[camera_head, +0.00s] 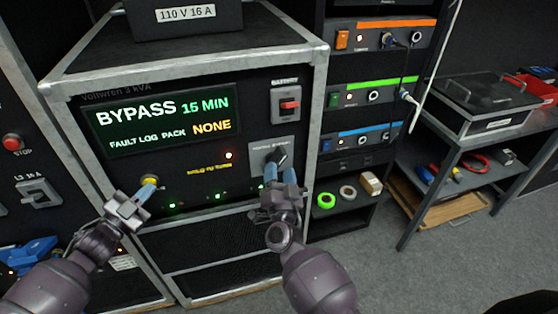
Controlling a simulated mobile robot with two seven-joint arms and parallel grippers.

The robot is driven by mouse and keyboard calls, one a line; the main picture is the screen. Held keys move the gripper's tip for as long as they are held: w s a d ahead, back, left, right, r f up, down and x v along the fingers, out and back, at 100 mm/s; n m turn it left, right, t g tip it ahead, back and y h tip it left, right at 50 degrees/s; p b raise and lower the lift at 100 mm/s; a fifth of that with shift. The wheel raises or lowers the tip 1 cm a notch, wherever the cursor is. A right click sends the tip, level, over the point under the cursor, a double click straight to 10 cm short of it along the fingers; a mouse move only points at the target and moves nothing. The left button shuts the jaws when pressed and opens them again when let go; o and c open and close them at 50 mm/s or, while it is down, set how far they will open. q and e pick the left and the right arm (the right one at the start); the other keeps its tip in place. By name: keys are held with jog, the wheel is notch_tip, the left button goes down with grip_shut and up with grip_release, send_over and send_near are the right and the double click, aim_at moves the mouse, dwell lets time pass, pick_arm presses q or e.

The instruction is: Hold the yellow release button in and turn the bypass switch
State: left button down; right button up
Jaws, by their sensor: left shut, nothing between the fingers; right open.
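The yellow release button (150,180) is low on the left of the black panel. My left gripper (147,187) is shut with its blue fingertips at the button; they appear to touch it, but how far it is pressed I cannot tell. The bypass switch (277,158) is a black rotary knob on a grey plate (257,150), its pointer tilted up to the right. My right gripper (279,174) is open just below the knob, its blue fingertips close to it. Whether they touch the knob I cannot tell. The display (165,121) reads BYPASS 15 MIN, FAULT LOG PACK NONE.
A red battery switch (290,104) is above the knob. A black box (185,17) sits on top of the cabinet. A rack (375,80) with cables and a shelf of tape rolls (327,200) stands at right, beside a bench (485,125).

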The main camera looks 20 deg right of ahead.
aim_at(280, 164)
jog(key=shift+x, duration=2)
jog(key=c, duration=0.5)
jog(key=shift+d+f+m+g+h, duration=0.15)
jog(key=shift+m+g+h, duration=0.45)
jog(key=shift+m, duration=1)
jog(key=shift+c, duration=0.2)
